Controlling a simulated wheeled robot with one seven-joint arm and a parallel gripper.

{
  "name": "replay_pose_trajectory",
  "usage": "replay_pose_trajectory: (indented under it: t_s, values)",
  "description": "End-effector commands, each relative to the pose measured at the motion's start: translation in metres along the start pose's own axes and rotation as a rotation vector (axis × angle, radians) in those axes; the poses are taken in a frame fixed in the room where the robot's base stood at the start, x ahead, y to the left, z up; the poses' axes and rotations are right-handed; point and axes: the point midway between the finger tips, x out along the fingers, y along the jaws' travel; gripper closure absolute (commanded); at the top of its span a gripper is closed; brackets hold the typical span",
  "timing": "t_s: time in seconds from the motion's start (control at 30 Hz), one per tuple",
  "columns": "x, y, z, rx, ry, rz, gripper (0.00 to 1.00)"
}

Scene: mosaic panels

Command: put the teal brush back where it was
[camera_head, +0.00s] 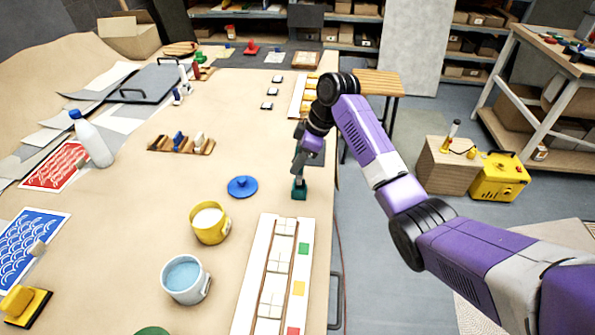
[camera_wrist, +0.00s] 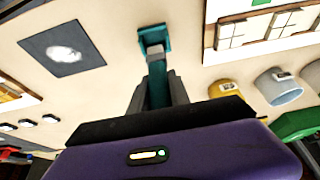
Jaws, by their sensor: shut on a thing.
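The teal brush (camera_head: 299,190) is in my gripper (camera_head: 299,170), near the right edge of the bench. My gripper is shut on its handle, with the teal head pointing down. I cannot tell whether the head touches the bench top. In the wrist view the brush (camera_wrist: 153,42) stands out from between the fingers (camera_wrist: 158,88). A wooden rack (camera_head: 207,147) to the left holds a blue brush (camera_head: 178,138) and a white one (camera_head: 199,140).
A blue disc (camera_head: 242,187), a yellow tub (camera_head: 210,224) and a grey-white tub (camera_head: 186,280) stand left of the tile panel (camera_head: 250,282). A dark square plate (camera_wrist: 60,65) with a pale patch lies near my gripper. A white bottle (camera_head: 92,140) stands far left.

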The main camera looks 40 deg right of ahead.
Motion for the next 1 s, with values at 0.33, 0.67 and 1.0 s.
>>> replay_pose_trajectory:
  t_s: [0.33, 0.67, 1.0]
  values:
    - [0.038, -0.001, 0.016, 0.002, -0.002, -0.002, 1.0]
    - [0.041, 0.0, 0.017, 0.001, -0.001, 0.0, 1.0]
    - [0.043, 0.0, 0.018, 0.001, -0.001, -0.001, 0.55]
